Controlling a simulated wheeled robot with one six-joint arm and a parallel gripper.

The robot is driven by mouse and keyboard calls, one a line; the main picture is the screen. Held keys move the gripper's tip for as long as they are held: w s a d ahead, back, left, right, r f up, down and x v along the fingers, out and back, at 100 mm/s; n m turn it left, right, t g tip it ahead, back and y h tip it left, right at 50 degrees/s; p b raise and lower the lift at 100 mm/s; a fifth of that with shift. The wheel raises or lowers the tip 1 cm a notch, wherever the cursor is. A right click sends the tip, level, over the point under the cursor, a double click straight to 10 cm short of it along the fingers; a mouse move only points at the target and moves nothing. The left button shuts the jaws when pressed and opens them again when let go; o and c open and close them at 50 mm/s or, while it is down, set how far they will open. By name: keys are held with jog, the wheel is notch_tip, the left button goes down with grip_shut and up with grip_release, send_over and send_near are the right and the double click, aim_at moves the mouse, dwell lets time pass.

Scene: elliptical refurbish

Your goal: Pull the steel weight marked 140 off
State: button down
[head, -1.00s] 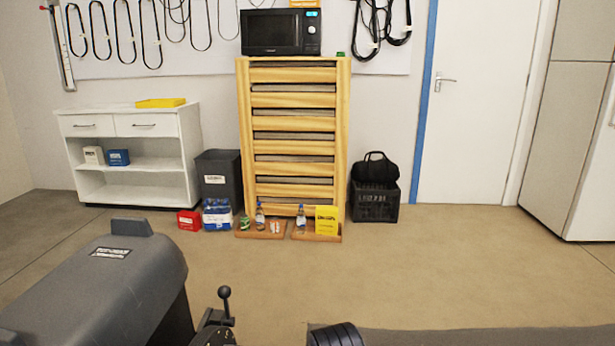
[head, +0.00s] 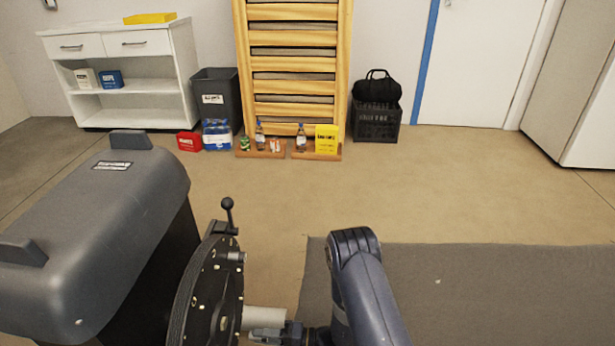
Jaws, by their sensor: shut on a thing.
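A large dark flywheel disc (head: 207,296) stands upright on the side of a grey machine housing (head: 95,225). Small bright studs dot its face. A pale round steel bar or hub (head: 264,318) sticks out from its lower part. My gripper (head: 258,336) is at the bottom edge of the view, just below this bar and close to the disc face. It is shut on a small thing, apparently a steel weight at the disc. The thing is mostly hidden by the jaws and the picture edge, and no 140 marking can be read.
A lever with a black ball knob (head: 228,204) rises above the disc. A dark grey mat (head: 480,290) lies at the right. Boxes, bottles and a black crate (head: 376,122) stand along the far wall. The floor between is clear.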

jog(key=d, duration=0.8)
jog(key=shift+s+d+b, duration=0.15)
jog(key=shift+s+b, duration=0.15)
jog(key=shift+b, duration=0.15)
jog(key=shift+r, duration=0.1)
